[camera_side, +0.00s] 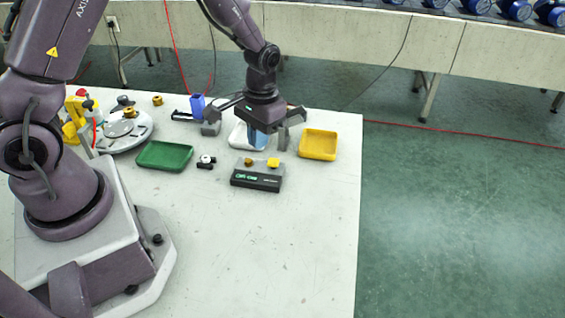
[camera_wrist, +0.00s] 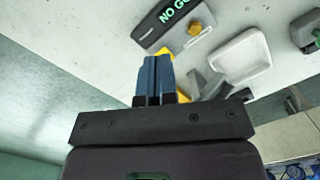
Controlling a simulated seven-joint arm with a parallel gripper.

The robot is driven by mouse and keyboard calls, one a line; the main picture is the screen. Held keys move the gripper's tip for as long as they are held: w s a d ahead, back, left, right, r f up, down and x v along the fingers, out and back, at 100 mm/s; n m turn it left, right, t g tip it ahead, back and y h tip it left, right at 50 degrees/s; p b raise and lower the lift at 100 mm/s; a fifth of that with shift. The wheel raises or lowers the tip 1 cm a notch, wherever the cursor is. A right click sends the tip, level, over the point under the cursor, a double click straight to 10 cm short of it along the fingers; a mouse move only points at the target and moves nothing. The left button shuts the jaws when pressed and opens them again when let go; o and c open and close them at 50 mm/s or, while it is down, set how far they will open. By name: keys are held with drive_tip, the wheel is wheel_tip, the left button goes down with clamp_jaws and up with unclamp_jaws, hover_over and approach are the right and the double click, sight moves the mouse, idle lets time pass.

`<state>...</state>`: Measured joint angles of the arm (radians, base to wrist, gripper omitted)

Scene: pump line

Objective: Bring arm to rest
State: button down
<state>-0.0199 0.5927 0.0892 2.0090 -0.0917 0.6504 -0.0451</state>
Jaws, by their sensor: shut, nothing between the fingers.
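My gripper (camera_side: 258,142) is above the far part of the table, in front of the white tray. In the wrist view its two blue fingers (camera_wrist: 155,78) are closed together with nothing between them. It hangs behind the gauge box (camera_side: 256,180), whose display reads NO GO in the wrist view (camera_wrist: 172,18). A brass fitting (camera_side: 248,161) and a yellow piece (camera_side: 273,162) sit on the grey plate of the gauge box. The gripper appears clear of these things.
A yellow tray (camera_side: 318,145) is right of my gripper, a white tray (camera_side: 237,138) behind it, and a green tray (camera_side: 165,156) to the left. A grey block (camera_side: 283,138) stands close by. A round fixture (camera_side: 125,140) is further left. The front table (camera_side: 270,255) is clear.

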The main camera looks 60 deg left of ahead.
drive_tip(key=s+d+r+t, duration=0.1)
drive_tip(key=s+r+t, duration=0.1)
drive_tip(key=s+r, duration=0.3)
drive_tip(key=s+d+r+m+t, duration=0.1)
drive_tip(key=s+r, duration=0.4)
drive_tip(key=r, duration=0.6)
drive_tip(key=s+d+r+m+t, duration=0.1)
drive_tip(key=s+r+t, duration=0.2)
drive_tip(key=s+r, duration=0.2)
wheel_tip(320, 180, up, 3)
drive_tip(key=shift+t, duration=0.4)
